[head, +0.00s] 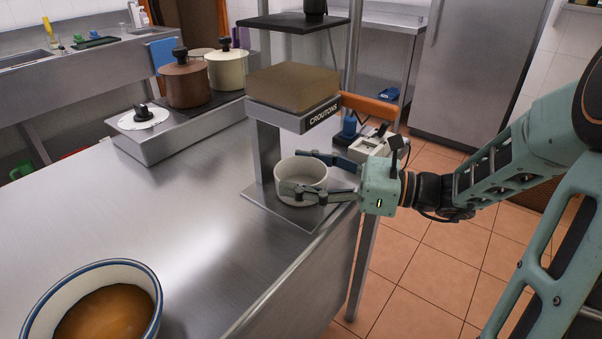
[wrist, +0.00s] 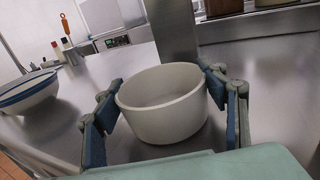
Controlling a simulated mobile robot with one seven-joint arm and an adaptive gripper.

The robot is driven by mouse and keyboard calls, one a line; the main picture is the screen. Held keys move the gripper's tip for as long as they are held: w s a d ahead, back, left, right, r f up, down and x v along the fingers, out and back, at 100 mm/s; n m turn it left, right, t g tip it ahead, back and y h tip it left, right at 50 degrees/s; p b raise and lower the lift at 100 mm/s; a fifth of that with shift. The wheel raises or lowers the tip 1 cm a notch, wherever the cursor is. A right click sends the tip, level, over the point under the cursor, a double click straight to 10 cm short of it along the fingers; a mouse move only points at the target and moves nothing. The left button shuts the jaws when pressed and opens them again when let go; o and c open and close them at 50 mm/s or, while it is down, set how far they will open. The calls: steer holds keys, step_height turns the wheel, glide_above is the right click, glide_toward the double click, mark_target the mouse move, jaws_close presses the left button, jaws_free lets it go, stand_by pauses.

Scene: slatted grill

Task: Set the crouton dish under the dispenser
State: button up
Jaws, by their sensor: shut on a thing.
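The crouton dish (head: 301,177) is a small round cream dish. It is upright on or just above the base plate (head: 290,211) of the dispenser, below the dispenser's box (head: 293,88) labelled CROUTONS. My gripper (head: 312,173) reaches in from the right and is shut on the dish, one finger on each side. In the wrist view the dish (wrist: 165,105) sits between the blue finger pads and looks empty. Whether its bottom touches the plate is hard to tell.
A white bowl with a blue rim and brown soup (head: 95,305) stands at the front left. A brown pot (head: 185,82) and a cream pot (head: 228,68) stand on a stove behind. The dispenser's post (head: 266,150) rises behind the dish. The middle counter is clear.

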steer(key=shift+f, duration=0.1)
steer(key=o, duration=1.2)
steer(key=shift+d, duration=0.2)
steer(key=p+v, duration=0.2)
steer(key=v, duration=0.9)
steer(key=shift+s+d+p, duration=0.1)
steer(key=shift+d+p, duration=0.25)
steer(key=shift+p, duration=0.05)
